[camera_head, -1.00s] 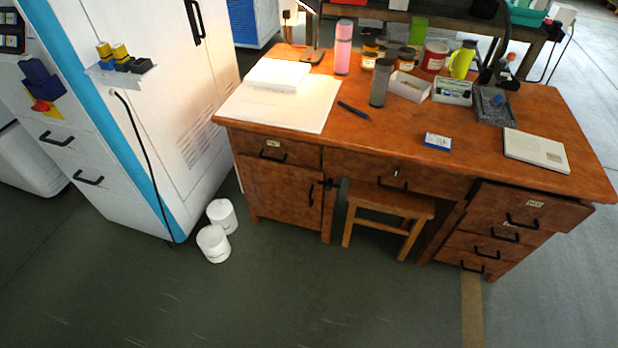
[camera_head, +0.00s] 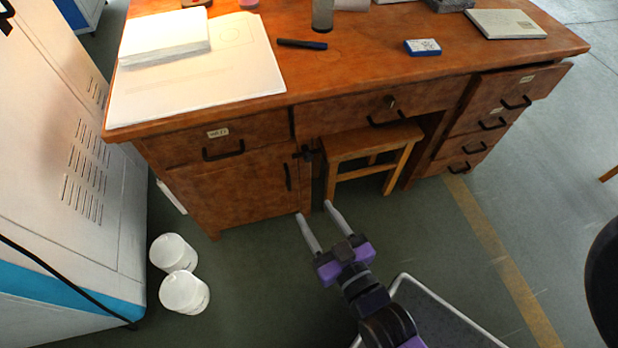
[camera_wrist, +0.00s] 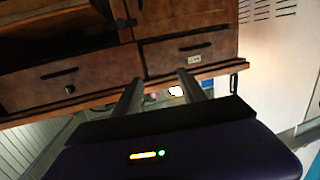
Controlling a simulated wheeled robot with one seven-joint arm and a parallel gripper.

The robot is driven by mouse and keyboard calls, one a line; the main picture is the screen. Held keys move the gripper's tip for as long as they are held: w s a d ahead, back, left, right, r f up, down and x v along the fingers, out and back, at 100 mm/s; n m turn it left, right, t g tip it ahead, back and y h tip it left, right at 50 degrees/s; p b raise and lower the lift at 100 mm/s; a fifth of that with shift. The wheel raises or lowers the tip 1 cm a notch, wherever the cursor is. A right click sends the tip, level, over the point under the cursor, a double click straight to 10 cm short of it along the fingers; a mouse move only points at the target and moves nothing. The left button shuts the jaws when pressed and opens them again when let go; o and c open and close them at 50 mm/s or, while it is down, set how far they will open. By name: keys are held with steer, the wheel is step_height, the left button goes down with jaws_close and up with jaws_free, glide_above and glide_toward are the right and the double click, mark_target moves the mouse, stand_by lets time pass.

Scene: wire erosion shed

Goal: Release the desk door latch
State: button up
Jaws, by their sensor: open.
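The wooden desk door (camera_head: 235,194) is at the lower left of the desk and looks closed. A small dark latch (camera_head: 306,153) sits at its upper right edge, beside the stool opening. The door's upright black handle (camera_head: 288,177) is just left of the latch. My gripper (camera_head: 314,210) is open and empty, its two grey fingers pointing at the desk, appearing below the latch and apart from it. In the wrist view, the desk looks upside down, with the latch (camera_wrist: 125,22) above and left of my open fingers (camera_wrist: 159,78). The latch's exact position is too small to tell.
A wooden stool (camera_head: 370,142) stands under the desk, right of the door. Two white tubs (camera_head: 180,272) stand on the floor at left, by a white cabinet (camera_head: 75,160). Papers (camera_head: 200,80), a pen (camera_head: 302,44) and a small blue box (camera_head: 422,47) lie on the desktop.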

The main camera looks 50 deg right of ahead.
steer(key=w+d+f+h+b, duration=0.2)
steer(key=w+d+f+b, duration=0.25)
steer(key=f, duration=0.35)
steer(key=h+b, duration=0.1)
steer(key=b, duration=0.3)
glide_toward(309, 160)
steer(key=w, duration=0.2)
steer(key=shift+m, duration=0.4)
steer(key=shift+s+d+b+x, duration=0.15)
steer(key=shift+b+x, duration=0.2)
steer(key=shift+x, duration=0.75)
steer(key=shift+d+b+x, duration=0.15)
steer(key=shift+b+x, duration=0.2)
steer(key=shift+x, duration=0.8)
steer(key=shift+s+d+b+x, duration=0.1)
steer(key=shift+b+x, duration=0.25)
steer(key=shift+x, duration=0.75)
steer(key=shift+r, duration=0.1)
jaws_close()
